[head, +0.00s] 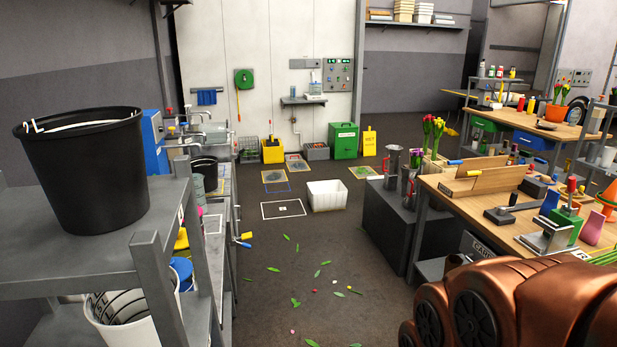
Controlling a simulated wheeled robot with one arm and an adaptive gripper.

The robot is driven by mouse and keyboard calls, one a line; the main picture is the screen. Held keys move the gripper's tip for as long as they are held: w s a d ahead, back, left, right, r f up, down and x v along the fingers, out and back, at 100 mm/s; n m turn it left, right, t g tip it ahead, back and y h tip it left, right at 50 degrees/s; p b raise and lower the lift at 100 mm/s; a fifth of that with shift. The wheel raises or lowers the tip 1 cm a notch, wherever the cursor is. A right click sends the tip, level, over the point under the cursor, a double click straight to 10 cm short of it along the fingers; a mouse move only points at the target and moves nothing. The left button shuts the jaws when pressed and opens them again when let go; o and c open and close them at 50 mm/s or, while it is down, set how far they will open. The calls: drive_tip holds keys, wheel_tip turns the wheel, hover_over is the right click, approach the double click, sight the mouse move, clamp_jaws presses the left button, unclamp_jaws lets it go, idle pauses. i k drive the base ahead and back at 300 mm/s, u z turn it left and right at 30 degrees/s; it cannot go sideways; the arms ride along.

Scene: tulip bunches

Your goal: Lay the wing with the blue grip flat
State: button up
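A wooden fixture with raised boards stands on the wooden workbench (540,140) at right. A blue grip (455,162) sticks out to the left from its far board, the wing (484,161), which looks raised and tilted rather than flat. A nearer wooden board (495,181) has a yellow grip (474,173) and also looks raised. The boards partly hide each other, so I cannot tell their exact angle. My gripper is not in view; only copper-coloured links of my arm show at the lower right, in front of the bench.
Right of the fixture are a metal press, coloured bottles and an orange cone (607,197). Tulips (433,135) stand left of it, near a dark cabinet (408,220). Left is a shelf with a black bucket (85,170). The middle floor has scattered leaves and a white bin (326,196).

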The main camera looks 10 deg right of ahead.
sight(468, 165)
drive_tip(key=i, duration=3.55)
drive_tip(key=z, duration=0.55)
